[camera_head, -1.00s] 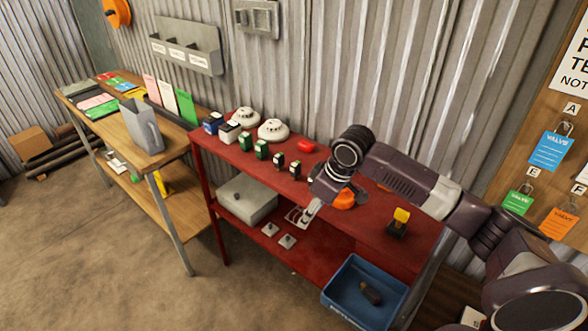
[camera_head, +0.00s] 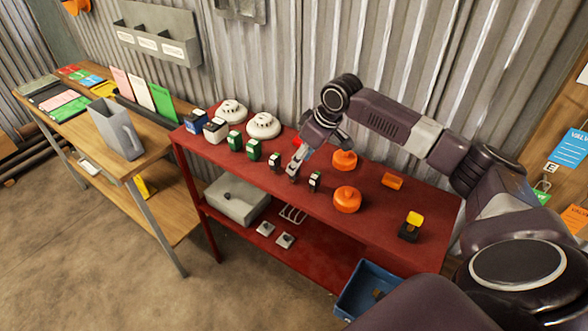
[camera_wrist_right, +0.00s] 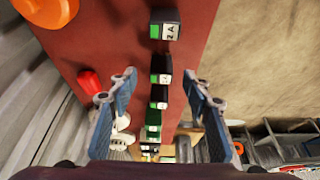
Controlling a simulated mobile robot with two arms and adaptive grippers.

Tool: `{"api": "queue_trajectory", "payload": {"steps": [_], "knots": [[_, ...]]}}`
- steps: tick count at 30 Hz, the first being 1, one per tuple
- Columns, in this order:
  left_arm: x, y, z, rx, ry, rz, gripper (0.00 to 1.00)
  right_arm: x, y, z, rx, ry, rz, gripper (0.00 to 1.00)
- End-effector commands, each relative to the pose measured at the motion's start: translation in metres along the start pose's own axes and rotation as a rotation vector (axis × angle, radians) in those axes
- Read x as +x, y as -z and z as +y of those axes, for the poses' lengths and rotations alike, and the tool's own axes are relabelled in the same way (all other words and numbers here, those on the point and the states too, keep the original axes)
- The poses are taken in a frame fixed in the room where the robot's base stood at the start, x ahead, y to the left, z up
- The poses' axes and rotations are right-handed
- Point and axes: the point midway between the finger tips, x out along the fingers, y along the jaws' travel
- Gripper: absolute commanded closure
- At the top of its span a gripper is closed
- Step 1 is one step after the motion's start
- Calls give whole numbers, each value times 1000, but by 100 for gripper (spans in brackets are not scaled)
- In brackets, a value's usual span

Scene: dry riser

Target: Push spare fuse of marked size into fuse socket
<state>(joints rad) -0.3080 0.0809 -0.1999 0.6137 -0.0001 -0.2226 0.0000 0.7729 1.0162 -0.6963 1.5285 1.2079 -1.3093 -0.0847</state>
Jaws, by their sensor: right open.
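A row of small dark fuse-like blocks with green and white faces stands on the red bench (camera_head: 385,225). Two larger green ones (camera_head: 254,149) are at left. Smaller black ones (camera_head: 275,160) and (camera_head: 315,181) stand nearer my right gripper (camera_head: 297,162). The gripper is open, pointing down over the row. In the right wrist view, the blocks line up between its spread fingers (camera_wrist_right: 160,80), and nothing is held. The nearest-to-top block (camera_wrist_right: 164,25) has a label that seems to read 2A. I cannot identify the fuse socket with certainty. My left gripper is out of view.
Orange domed pieces (camera_head: 347,199) stand right of the row. A black block with a yellow top (camera_head: 411,227) is near the bench's right end. White round detectors (camera_head: 263,125) stand behind. A red piece (camera_wrist_right: 90,82) lies beside the row. A blue bin (camera_head: 352,302) is below.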

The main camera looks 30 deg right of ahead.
Motion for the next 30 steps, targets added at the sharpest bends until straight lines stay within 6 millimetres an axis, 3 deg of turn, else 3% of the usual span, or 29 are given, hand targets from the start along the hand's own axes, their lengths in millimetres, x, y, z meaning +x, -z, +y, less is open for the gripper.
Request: {"api": "queue_trajectory", "payload": {"steps": [3,6,16,27,30], "knots": [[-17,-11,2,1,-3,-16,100,15,3,-4,0,3,-3,55],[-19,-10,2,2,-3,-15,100,30,2,-3,0,1,-2,55],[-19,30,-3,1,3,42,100,39,0,-2,-1,-1,0,55],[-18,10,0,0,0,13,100,39,1,-2,-2,-1,0,94],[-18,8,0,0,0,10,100,39,1,-2,-1,-1,0,95]]}}
